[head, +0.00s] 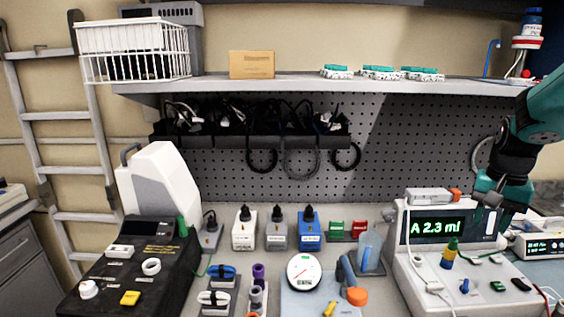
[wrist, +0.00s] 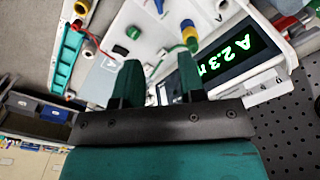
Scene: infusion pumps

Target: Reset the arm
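My teal and black arm comes in from the right in the head view. My gripper (head: 487,198) hangs over the right part of the bench, in front of the lit display (head: 437,227) of the white infusion pump (head: 405,262). The display reads "A 2.3 ml". In the wrist view, my gripper (wrist: 158,65) has its two teal fingers apart with nothing held between them. The same display (wrist: 226,55) shows just beyond the right finger. The exact gap between the fingertips and the pump is hard to tell.
A shelf (head: 300,86) with a wire basket (head: 135,50) and a cardboard box (head: 251,64) runs above. A black console (head: 100,270), several bottles, a round gauge (head: 304,272) and clamps crowd the bench. A second small pump (head: 540,243) stands right. The pegboard (head: 420,140) area before my arm is open.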

